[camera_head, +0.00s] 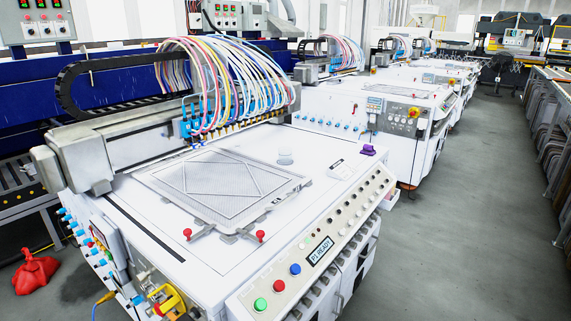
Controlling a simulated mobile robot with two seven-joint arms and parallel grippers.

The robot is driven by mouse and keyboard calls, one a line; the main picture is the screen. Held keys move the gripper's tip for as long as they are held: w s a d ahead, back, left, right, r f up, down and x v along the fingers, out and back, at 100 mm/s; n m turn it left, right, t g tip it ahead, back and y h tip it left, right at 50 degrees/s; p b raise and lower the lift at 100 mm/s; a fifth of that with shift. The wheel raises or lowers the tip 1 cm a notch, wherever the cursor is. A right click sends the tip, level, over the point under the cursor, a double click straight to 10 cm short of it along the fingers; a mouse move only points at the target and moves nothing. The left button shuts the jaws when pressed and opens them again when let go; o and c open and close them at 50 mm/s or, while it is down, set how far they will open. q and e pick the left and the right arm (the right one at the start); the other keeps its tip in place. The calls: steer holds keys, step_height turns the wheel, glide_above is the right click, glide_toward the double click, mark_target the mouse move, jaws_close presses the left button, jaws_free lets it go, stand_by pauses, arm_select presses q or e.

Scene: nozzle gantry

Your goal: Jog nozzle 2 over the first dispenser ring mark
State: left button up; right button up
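A nozzle head (200,122) with a row of blue-topped nozzles hangs from the gantry beam (130,143) at the back of the white machine bed (120,205). Many coloured hoses (235,75) run into it from above. I cannot tell which nozzle is number 2. A framed plate (215,180) with a diamond pattern lies on the bed in front of the nozzles. A small pale round piece (285,156) sits behind its right corner; I cannot make out a ring mark. The control panel (335,225) runs along the right front edge. Neither of my grippers is in view.
The panel has green (260,304), red (278,286) and blue (295,269) buttons and a display (320,249) reading something like "READY". Two red knobs (187,233) stand at the plate's front. A red object (35,271) lies on the floor. The right aisle (460,220) is clear.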

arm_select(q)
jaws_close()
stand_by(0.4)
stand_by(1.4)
